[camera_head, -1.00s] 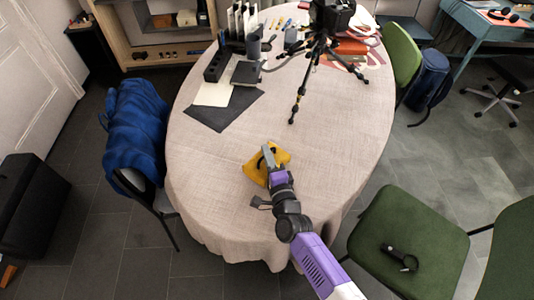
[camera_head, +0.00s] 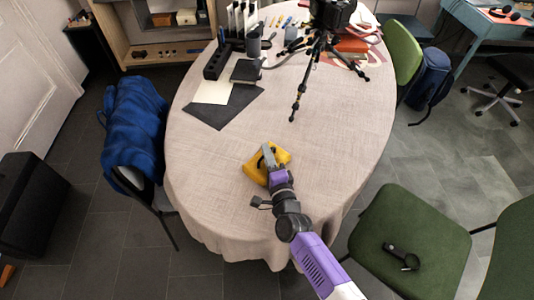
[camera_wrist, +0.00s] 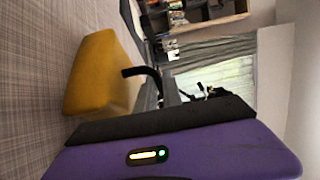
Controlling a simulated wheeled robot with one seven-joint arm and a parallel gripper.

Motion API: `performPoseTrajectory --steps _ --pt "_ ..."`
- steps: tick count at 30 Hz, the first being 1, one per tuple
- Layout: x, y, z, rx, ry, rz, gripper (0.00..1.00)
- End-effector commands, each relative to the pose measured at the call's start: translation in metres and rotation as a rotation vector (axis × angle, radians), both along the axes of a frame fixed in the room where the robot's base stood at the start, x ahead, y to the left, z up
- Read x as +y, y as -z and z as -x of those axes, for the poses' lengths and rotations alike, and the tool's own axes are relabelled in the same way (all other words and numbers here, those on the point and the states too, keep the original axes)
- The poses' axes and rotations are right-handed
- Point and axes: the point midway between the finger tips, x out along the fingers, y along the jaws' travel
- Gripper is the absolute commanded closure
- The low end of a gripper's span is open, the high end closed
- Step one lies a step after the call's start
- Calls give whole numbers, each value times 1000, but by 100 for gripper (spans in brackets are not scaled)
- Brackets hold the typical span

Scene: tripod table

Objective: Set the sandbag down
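The yellow sandbag (camera_head: 256,168) with a dark strap handle is at the near middle of the tablecloth-covered table (camera_head: 210,180). In the wrist view the sandbag (camera_wrist: 100,75) is at the left, its side against or very close to the cloth. Its black handle (camera_wrist: 141,72) curves toward my gripper. My gripper (camera_head: 268,158) is at the sandbag, with a grey finger reaching across its top. The wrist view shows a grey finger part (camera_wrist: 170,88) beside the handle. Whether the fingers pinch the handle is hidden.
A black tripod (camera_head: 312,65) stands toward the far right of the table. A green chair (camera_head: 405,235) stands near right. The cloth around the sandbag is clear.

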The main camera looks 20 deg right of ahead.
Motion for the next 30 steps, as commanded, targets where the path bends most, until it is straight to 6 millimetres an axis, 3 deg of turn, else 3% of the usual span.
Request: performPoseTrajectory --steps 1,3,14,30 --pt "0 -3 -1 -4 1 -1 79" --pt "0 -2 -1 -3 1 -1 66" --pt "0 3 4 7 -1 -1 66" --pt "8 1 72 2 -1 -1 66"
